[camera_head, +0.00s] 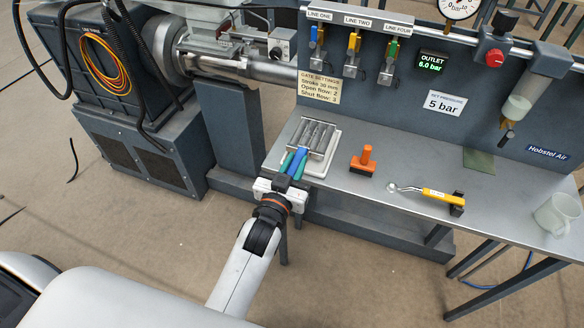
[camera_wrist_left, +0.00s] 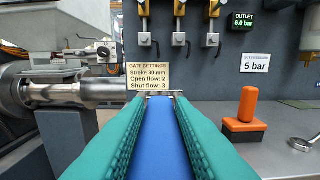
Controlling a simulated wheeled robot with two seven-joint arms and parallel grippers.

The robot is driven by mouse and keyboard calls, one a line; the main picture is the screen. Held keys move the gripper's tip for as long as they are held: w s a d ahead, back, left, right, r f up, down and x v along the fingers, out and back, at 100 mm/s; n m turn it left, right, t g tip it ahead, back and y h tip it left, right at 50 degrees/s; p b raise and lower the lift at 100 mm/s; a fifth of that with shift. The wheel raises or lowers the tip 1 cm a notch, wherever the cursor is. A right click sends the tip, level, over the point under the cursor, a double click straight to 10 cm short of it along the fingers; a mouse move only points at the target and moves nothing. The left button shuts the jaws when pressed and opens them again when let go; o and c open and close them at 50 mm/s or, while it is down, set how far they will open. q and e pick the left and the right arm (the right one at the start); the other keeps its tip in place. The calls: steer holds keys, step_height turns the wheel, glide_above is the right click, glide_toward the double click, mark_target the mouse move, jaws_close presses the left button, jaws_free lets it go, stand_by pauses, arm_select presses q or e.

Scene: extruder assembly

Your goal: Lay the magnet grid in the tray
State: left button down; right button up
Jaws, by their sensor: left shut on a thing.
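The magnet grid (camera_head: 315,136), a set of parallel grey metal bars with a blue handle (camera_head: 296,164), is over the pale tray (camera_head: 327,157) at the left end of the bench. My left gripper (camera_head: 293,163) is shut on the blue handle, its teal fingers on either side of it. The left wrist view shows the handle (camera_wrist_left: 167,135) between both fingers, with the grid seen nearly edge-on beyond. I cannot tell whether the grid rests in the tray or hovers just above it. The grid and fingers hide part of the tray. My right gripper is not in view.
An orange-handled block tool (camera_head: 363,161) stands right of the tray. Farther right lie a yellow-handled tool (camera_head: 440,196) and a pale mug (camera_head: 557,213). A grey panel with valves and labels (camera_head: 430,100) rises behind the bench. The machine (camera_head: 220,60) stands left.

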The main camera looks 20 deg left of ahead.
arm_select(q)
steer(key=shift+w+f, duration=0.25)
steer(key=shift+w, duration=0.1)
steer(key=shift+f+b, duration=0.35)
step_height(320, 180, down, 2)
steer(key=shift+f+b, duration=0.2)
steer(key=shift+b, duration=0.4)
steer(key=shift+f, duration=0.4)
steer(key=c, duration=0.8)
jaws_free()
steer(key=shift+f, duration=0.1)
steer(key=shift+o, duration=0.2)
steer(key=shift+s, duration=0.1)
